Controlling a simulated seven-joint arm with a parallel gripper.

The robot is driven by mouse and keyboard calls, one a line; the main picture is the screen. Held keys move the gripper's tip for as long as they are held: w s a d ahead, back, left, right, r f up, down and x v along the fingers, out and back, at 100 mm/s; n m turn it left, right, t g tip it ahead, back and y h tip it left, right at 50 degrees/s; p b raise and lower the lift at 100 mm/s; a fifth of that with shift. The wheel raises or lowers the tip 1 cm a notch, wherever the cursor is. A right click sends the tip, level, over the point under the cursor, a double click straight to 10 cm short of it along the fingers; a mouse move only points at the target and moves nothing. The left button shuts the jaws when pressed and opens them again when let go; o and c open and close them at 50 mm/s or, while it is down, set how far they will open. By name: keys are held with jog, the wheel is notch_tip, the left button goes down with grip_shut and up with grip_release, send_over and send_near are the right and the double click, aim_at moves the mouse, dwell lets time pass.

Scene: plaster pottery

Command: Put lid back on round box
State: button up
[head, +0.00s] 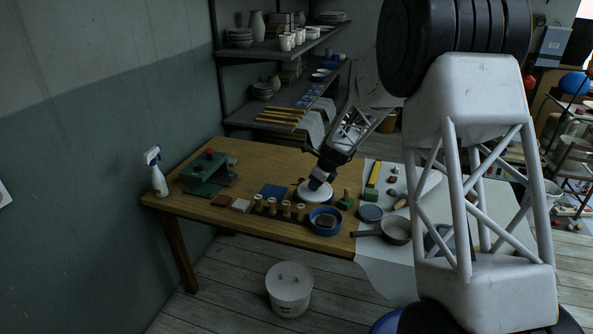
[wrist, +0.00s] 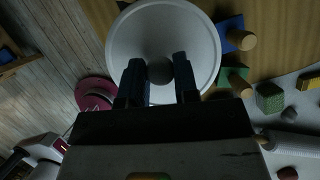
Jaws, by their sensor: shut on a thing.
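My gripper (head: 319,184) is over the worktable's middle, pointing down at a white round lid (head: 316,198). In the wrist view the lid (wrist: 126,50) is a broad pale disc with a raised rim. The two dark fingers (wrist: 157,75) are on either side of its round dark knob (wrist: 159,70), and my gripper is shut on this knob. The lid looks about level. What lies under it is hidden, so I cannot tell whether it rests on the round box or is held above something.
A blue bowl (head: 325,228) stands close in front of the lid. Pegged blocks (head: 286,211) stand in a row to its left, and a green block (head: 345,203) is to its right. A pan (head: 395,231) and small tools lie further right. The table's left front (head: 200,209) is fairly clear.

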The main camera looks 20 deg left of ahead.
aim_at(326, 197)
jog(key=s+d, duration=0.1)
jog(key=d, duration=0.1)
jog(key=s+d, duration=0.1)
jog(key=s+d+f, duration=0.1)
jog(key=d, duration=0.1)
jog(key=shift+s+d, duration=0.2)
jog(key=shift+d, duration=0.1)
jog(key=shift+f, duration=0.2)
jog(key=shift+f, duration=3)
jog(key=shift+f, duration=0.2)
dwell(0.6)
dwell(0.4)
jog(key=o, duration=1.5)
jog(key=shift+r, duration=0.15)
